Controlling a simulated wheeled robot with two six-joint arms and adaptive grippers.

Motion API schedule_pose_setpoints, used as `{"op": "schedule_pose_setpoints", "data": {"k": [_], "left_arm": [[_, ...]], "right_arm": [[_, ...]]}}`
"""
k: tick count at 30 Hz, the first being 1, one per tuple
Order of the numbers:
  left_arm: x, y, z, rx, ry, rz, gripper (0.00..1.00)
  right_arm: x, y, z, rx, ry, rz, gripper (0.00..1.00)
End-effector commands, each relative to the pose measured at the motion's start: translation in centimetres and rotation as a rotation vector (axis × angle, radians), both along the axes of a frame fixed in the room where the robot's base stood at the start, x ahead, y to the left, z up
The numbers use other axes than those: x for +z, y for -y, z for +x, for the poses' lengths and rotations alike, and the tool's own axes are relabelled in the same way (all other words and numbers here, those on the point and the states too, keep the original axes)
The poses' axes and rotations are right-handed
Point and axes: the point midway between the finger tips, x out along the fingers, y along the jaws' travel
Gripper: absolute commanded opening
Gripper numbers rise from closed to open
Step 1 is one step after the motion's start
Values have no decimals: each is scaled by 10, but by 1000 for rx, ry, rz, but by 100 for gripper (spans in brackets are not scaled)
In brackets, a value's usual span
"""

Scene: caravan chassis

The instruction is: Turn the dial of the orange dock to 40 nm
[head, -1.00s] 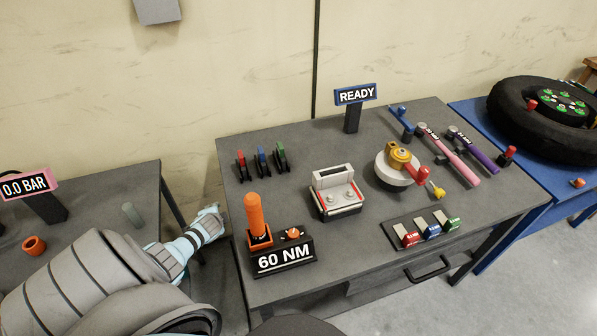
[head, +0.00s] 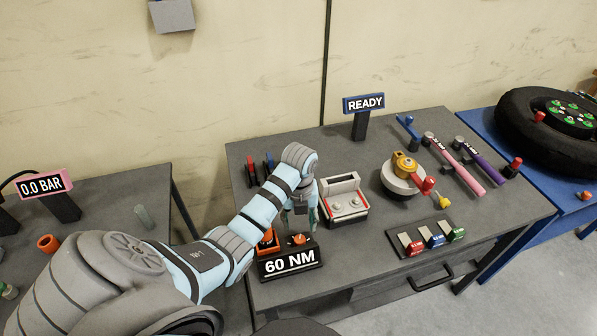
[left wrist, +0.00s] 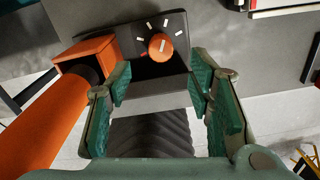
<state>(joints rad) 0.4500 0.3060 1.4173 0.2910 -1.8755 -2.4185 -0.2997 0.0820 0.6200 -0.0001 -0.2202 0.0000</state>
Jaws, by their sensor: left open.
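The orange dock (head: 268,245) stands at the table's front left, its black front sign (head: 290,263) reading 60 NM. Its round orange dial (head: 299,239) also shows in the left wrist view (left wrist: 161,47), with a white line across it and white tick marks around it. My left gripper (head: 303,222) is over the dock near the dial. In the left wrist view its open green fingers (left wrist: 158,82) are apart, with the dial just beyond the gap between the tips. An orange cylinder (left wrist: 45,125) stands in the dock; my arm hides it in the head view. My right gripper is out of view.
A grey-white device (head: 344,200) stands just right of my gripper.

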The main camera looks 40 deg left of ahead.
Motion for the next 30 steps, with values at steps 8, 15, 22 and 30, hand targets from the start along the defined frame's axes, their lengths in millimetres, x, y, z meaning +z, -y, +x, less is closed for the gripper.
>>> {"op": "schedule_pose_setpoints", "data": {"k": [8,15,22,30], "left_arm": [[-68,0,0,2,-1,1,47],[-89,-1,0,3,1,2,47],[-89,-1,0,3,1,3,47],[-89,-1,0,3,1,3,9]], "right_arm": [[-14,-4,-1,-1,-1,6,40],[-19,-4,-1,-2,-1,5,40],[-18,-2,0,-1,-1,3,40],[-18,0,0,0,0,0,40]]}}
